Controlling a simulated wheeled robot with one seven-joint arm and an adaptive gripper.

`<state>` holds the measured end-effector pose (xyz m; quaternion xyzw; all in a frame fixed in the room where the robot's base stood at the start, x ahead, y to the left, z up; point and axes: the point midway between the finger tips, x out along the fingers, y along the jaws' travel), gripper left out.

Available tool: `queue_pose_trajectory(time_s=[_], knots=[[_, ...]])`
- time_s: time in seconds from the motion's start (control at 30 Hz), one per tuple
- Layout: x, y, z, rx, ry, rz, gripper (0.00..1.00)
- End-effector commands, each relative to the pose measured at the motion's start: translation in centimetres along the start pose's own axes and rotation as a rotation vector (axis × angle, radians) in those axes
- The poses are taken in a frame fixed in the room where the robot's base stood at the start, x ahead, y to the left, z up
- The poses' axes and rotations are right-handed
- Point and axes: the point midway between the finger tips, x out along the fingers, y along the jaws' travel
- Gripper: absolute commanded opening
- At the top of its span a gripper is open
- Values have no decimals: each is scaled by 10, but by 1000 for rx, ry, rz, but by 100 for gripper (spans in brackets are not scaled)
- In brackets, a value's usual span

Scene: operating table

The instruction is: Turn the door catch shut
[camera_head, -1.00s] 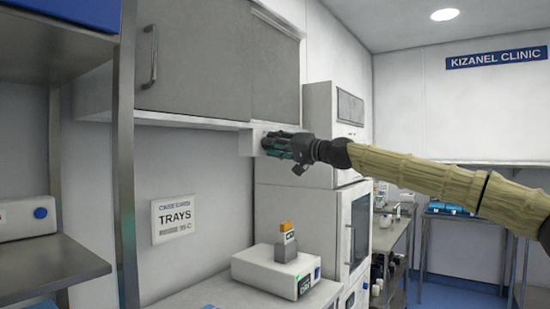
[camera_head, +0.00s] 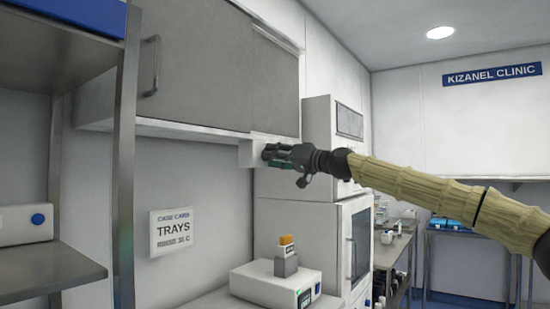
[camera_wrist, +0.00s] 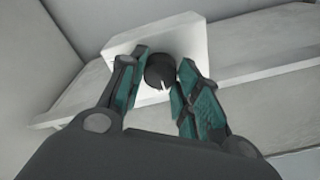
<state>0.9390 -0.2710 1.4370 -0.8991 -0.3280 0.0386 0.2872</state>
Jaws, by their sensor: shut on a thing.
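The door catch is a small dark round knob (camera_wrist: 159,71) with a short white mark near its lower edge in the wrist view. It sits on a white plate (camera_wrist: 150,38) under the grey wall cabinet (camera_head: 195,65). In the head view the white housing (camera_head: 247,154) shows beside my gripper, but the knob is hidden behind the fingers. My gripper (camera_head: 268,157) reaches in from the right. Its teal fingers stand on both sides of the knob in the wrist view and are shut on it. The cabinet's grey doors look closed.
A metal shelf rack (camera_head: 122,170) stands at the left. Below the cabinet, a white device (camera_head: 270,287) with a small orange-topped block (camera_head: 287,257) sits on the counter. A tall white unit (camera_head: 325,225) stands behind my arm. The space around my gripper is open.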

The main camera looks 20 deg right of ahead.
Motion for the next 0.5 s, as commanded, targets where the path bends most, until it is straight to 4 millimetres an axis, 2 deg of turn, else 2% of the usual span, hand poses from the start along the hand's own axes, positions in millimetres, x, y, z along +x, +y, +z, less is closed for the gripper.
queue_pose_trajectory(time_s=[0.03, 0.07, 0.17, 0.5], knots=[[0, 2, 3, 0, -5, 2, 9], [0, 2, 3, 0, -5, 2, 36], [0, 2, 3, 0, -4, 1, 54], [-1, 1, 1, 0, -1, 1, 55]])
